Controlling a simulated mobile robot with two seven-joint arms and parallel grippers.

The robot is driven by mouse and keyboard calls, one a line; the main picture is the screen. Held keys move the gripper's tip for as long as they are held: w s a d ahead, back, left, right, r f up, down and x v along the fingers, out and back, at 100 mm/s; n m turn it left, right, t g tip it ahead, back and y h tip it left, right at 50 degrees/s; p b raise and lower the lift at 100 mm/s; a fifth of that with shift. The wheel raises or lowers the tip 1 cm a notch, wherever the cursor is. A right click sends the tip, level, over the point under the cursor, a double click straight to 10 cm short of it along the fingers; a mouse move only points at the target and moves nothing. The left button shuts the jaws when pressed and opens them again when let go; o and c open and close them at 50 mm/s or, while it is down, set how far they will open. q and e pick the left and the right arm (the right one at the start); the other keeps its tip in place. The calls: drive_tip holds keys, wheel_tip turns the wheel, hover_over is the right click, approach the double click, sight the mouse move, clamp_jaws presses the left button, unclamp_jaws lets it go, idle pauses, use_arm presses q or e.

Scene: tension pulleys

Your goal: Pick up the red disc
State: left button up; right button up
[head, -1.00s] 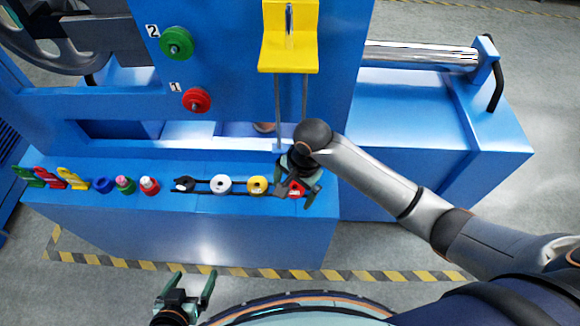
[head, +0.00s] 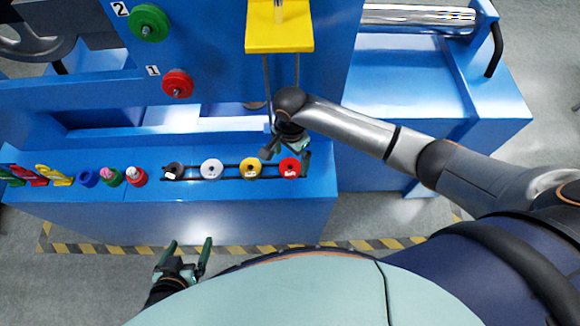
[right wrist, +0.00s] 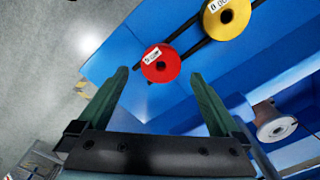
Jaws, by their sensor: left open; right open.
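The red disc (head: 291,167) has a white label and a dark center hole. It sits at the right end of a black rack on the blue ledge. It also shows in the right wrist view (right wrist: 161,64), just beyond and between the fingertips. My right gripper (head: 287,156) is open and empty, close to the disc at its far side; it also shows in the right wrist view (right wrist: 160,78). My left gripper (head: 190,248) is open and empty in front of the blue ledge, well away from the disc.
A yellow disc (head: 250,168) sits beside the red one, then a white disc (head: 211,168) and a black disc (head: 174,171). Several small colored pieces lie further left. A yellow bracket (head: 279,30) stands above on the blue machine (head: 215,60). A red pulley (head: 177,83) is mounted there.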

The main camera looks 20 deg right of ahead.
sight(290, 164)
wheel_tip(290, 164, down, 4)
drive_tip(key=shift+r, duration=0.1)
drive_tip(key=shift+r, duration=0.1)
clamp_jaws()
idle(0.8)
